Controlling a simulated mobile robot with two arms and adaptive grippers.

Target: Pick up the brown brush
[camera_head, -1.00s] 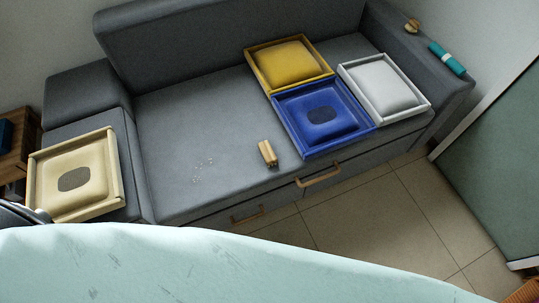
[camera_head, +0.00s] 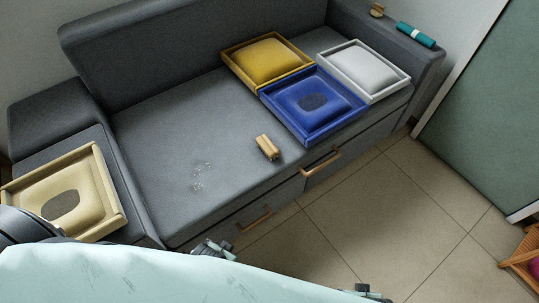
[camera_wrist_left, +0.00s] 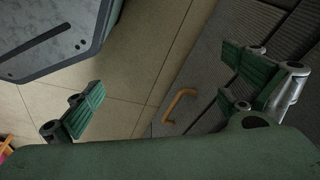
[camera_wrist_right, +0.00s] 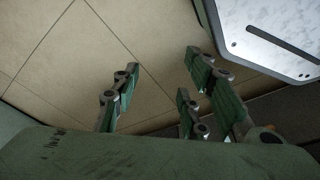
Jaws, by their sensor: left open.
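A small tan-brown block-like object (camera_head: 267,147), which looks like the brush, lies on the grey sofa seat near its front edge in the head view. A smaller brown item (camera_head: 377,10) sits on the far armrest; I cannot tell what it is. My left gripper (camera_head: 213,250) shows just in front of the sofa's lower front, below and left of the block. Its fingers are wide apart and empty in the left wrist view (camera_wrist_left: 160,95). My right gripper (camera_head: 367,292) barely shows at the bottom edge. Its fingers stand apart over floor in the right wrist view (camera_wrist_right: 158,85).
Yellow (camera_head: 229,54), blue (camera_head: 311,138) and white (camera_head: 371,97) trays stand on the sofa's right part. A beige tray (camera_head: 112,185) is at left. Drawer handles (camera_head: 322,165) stick out of the sofa front. A teal roll (camera_head: 415,34) lies on the armrest.

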